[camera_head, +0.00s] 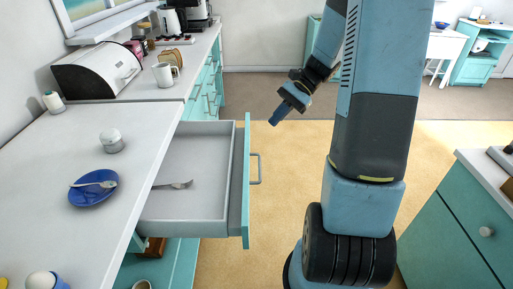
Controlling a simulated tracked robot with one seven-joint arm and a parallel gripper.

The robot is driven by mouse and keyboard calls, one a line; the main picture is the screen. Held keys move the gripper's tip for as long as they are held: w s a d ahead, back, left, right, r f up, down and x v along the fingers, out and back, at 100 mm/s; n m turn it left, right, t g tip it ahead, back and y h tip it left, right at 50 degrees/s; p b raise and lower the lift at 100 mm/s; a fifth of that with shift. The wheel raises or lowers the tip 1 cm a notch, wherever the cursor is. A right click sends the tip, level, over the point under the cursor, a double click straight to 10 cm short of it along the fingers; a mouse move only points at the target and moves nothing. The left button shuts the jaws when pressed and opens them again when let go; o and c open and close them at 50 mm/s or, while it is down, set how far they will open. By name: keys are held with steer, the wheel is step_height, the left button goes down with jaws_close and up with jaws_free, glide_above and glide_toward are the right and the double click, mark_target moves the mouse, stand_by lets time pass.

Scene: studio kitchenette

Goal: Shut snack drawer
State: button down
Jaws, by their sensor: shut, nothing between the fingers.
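An open drawer (190,207) with a grey-white inside and a teal front (246,215) is pulled out to the right from under the counter. A metal piece of cutlery (180,185) lies in it. Its bar handle (260,168) is on the outer face of the front. I cannot tell from any label whether this is the snack drawer. My gripper (274,121) is shut and empty, pointing down and left. In the picture it appears just right of the drawer front's far end, apart from the handle.
Below the drawer a teal surface (178,262) shows, with a brown item (155,247) and a cup (141,285) partly hidden. The counter (60,150) holds a blue plate (92,192) and a white jar (112,141). A teal cabinet (440,240) stands right. Tan floor (230,265) is clear.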

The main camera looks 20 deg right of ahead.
steer(key=w+d+f+m+t+y, duration=0.35)
steer(key=d+f+m, duration=0.2)
steer(key=f, duration=0.45)
steer(key=w+d+f+m+t+y, duration=0.35)
steer(key=d+f+m, duration=0.2)
steer(key=f, duration=0.45)
steer(key=x, duration=1.4)
steer(key=shift+r+y, duration=0.3)
steer(key=shift+r, duration=0.25)
steer(key=shift+s, duration=0.15)
